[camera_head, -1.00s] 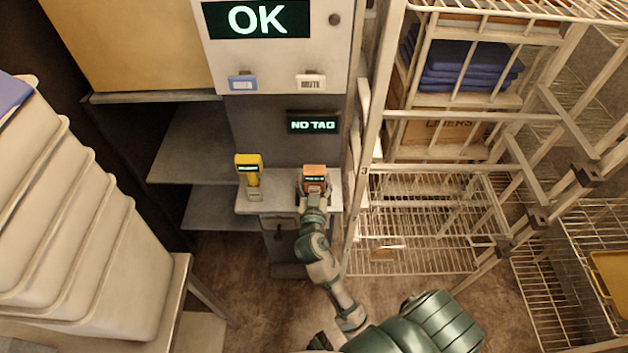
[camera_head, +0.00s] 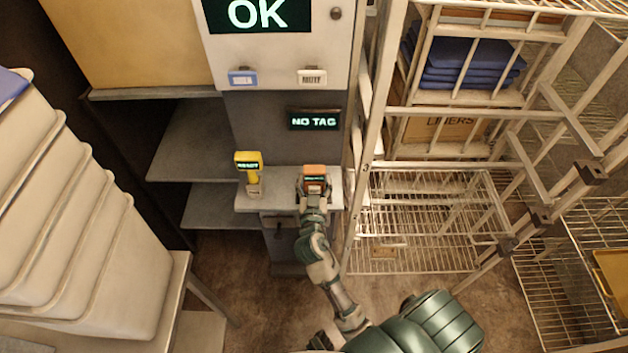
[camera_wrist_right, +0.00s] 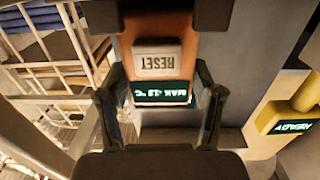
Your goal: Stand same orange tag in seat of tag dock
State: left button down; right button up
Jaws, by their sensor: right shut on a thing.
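The orange tag (camera_head: 314,172) is held upright in my right gripper (camera_head: 313,190) at the right end of the small grey shelf, below the NO TAG display (camera_head: 314,121). In the right wrist view the tag (camera_wrist_right: 128,52) shows a grey RESET button and a small lit screen between the two fingers of my right gripper (camera_wrist_right: 160,108). The fingers are shut on its sides. The seat of the tag dock is hidden behind the tag and gripper, so I cannot tell whether the tag touches it. My left gripper is not in view.
A yellow handheld device (camera_head: 247,170) stands left of the tag on the same shelf (camera_head: 279,201). A panel above reads OK (camera_head: 257,14). A wire rack (camera_head: 430,220) stands close on the right; stacked pale bins (camera_head: 70,230) are at the left.

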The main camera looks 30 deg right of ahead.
jog(key=shift+f+b, duration=0.4)
jog(key=shift+b, duration=0.05)
dwell(0.4)
jog(key=o, duration=1.3)
jog(key=shift+a, duration=0.1)
jog(key=v, duration=1.2)
